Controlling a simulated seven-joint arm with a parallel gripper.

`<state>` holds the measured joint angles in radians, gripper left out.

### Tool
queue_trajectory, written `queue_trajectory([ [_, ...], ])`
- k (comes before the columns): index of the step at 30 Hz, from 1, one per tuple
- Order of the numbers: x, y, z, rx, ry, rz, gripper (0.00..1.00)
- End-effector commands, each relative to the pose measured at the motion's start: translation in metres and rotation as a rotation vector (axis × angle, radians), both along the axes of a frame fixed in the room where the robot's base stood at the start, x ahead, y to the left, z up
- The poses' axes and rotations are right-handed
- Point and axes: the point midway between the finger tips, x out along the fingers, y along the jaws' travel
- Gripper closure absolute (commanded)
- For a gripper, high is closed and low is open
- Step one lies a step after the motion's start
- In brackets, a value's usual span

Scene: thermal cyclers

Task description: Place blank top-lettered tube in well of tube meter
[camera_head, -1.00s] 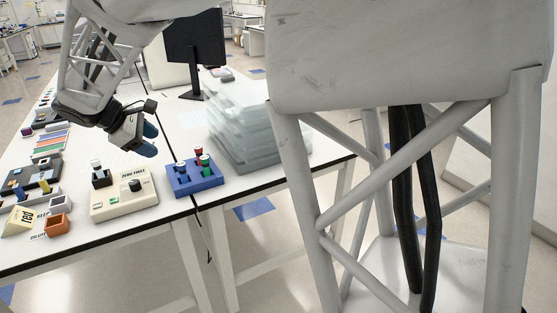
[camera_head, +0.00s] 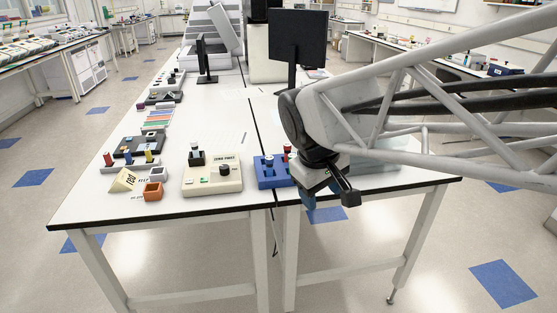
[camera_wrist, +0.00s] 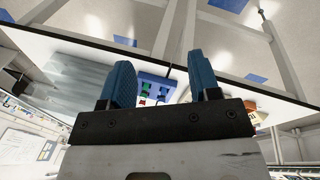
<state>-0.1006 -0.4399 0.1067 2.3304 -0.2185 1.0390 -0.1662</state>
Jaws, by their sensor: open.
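The cream tube meter (camera_head: 212,180), labelled "ZERO FIRST", stands near the table's front edge with a dark dial. At its back left is a black holder (camera_head: 197,159) with a white-topped tube (camera_head: 195,147) upright in it. The blue rack (camera_head: 266,180) is right of the meter and holds a few tubes, including a red-topped one (camera_head: 287,149); lettering on the tops is unreadable. My gripper (camera_head: 329,197) is open and empty, right of the rack near the front edge, partly hiding that side. In the wrist view, its blue fingers (camera_wrist: 162,75) stand apart, with the rack (camera_wrist: 157,82) visible beyond.
A monitor (camera_head: 298,37) stands behind. A translucent stack (camera_head: 385,167) is partly hidden behind my arm. Table behind the meter is mostly clear.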

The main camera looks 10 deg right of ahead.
Motion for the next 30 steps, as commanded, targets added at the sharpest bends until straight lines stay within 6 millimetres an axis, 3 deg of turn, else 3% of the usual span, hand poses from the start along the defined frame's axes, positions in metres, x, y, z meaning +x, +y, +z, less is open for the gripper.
queue_trajectory([
  [6,-0.056,-0.009,-0.017,0.114,-0.069,-0.177,0.43],
  [13,-0.095,-0.011,-0.033,0.203,-0.117,-0.315,0.43],
  [18,-0.105,-0.011,-0.039,0.23,-0.132,-0.358,0.43],
  [30,-0.106,-0.011,-0.039,0.233,-0.133,-0.362,0.43],
])
